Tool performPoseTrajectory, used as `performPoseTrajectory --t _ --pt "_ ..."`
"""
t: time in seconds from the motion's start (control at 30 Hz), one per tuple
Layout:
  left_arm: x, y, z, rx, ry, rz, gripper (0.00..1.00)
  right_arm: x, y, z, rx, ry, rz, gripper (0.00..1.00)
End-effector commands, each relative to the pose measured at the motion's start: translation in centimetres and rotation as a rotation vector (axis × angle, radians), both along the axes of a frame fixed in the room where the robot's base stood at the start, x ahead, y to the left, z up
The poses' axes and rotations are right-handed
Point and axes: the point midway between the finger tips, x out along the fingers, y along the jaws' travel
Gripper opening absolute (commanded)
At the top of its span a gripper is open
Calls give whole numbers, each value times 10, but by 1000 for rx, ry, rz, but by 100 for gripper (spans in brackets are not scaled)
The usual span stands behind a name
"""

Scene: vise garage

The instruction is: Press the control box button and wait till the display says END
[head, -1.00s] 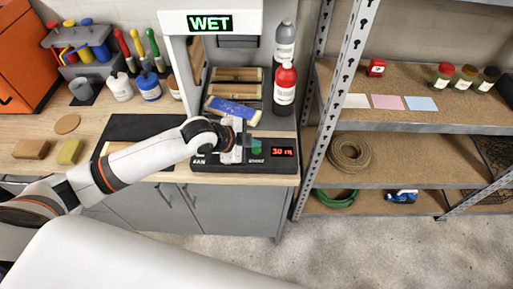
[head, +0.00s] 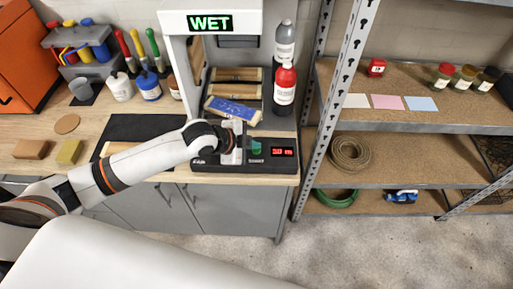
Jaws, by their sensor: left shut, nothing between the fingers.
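The black control box (head: 222,166) sits at the front right edge of the wooden workbench. Its small display (head: 283,152) shows red characters that look like "30 m"; the last ones are hard to read. A green button (head: 257,148) sits left of the display, partly hidden by my gripper. My left gripper (head: 243,149) is shut and empty over the control box, just left of the green button. I cannot tell whether it touches the button. A sign (head: 209,23) above reads "WET" in green. My right gripper is not in view.
A white frame (head: 178,75) stands behind the box, holding blocks and a blue piece (head: 233,110). A red bottle (head: 285,88) and a grey bottle (head: 284,45) stand behind the display. A metal shelf (head: 345,80) rises at the right. A black mat (head: 140,128) lies at the left.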

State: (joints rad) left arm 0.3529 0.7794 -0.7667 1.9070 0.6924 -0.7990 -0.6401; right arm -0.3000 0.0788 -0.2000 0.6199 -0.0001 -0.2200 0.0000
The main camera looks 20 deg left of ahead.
Motion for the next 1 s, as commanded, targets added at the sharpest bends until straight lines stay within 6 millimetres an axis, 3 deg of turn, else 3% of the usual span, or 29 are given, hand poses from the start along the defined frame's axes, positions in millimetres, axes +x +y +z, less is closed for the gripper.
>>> performPoseTrajectory --t 1.0 --pt "0 0 -10 0 2 1 0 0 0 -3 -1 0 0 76"
